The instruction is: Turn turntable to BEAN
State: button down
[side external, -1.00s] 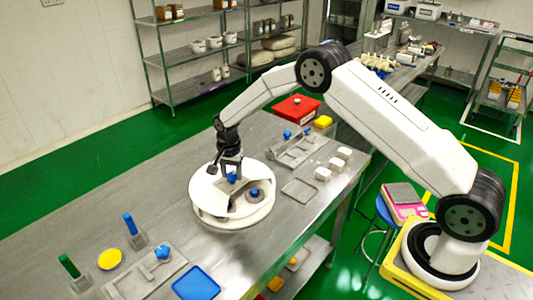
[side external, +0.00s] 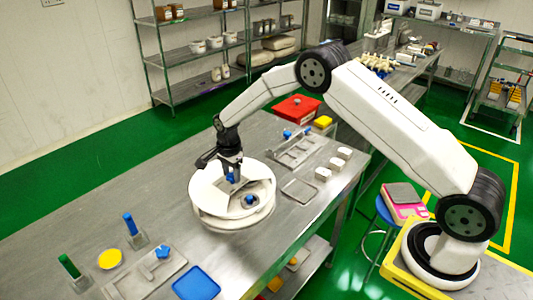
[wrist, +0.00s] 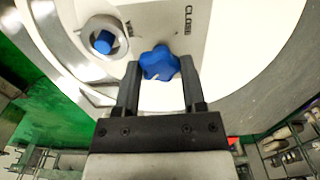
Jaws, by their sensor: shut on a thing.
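The turntable (side external: 205,190) is a round white drum on the steel table. A blue lobed knob (wrist: 160,62) stands at its middle, and it also shows in the side view (side external: 231,178). My gripper (side external: 231,171) points down over the turntable and is shut on this knob, one finger on each side in the wrist view. An opening in the top shows a smaller blue knob (wrist: 103,41) in a round recess. The word CLOSE is printed on the top near the knob. Another short label by the opening is too blurred to read.
A blue tray (side external: 196,284), a yellow disc (side external: 110,259) and a steel plate with a blue knob (side external: 162,252) lie at the near left. A red box (side external: 297,107) and white blocks (side external: 344,153) lie beyond the turntable. Bare table surrounds the drum.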

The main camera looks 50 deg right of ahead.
dwell(0.4)
jog(key=shift+c, duration=0.7)
grip_release()
jog(key=shift+r, duration=0.1)
jog(key=shift+r, duration=3.85)
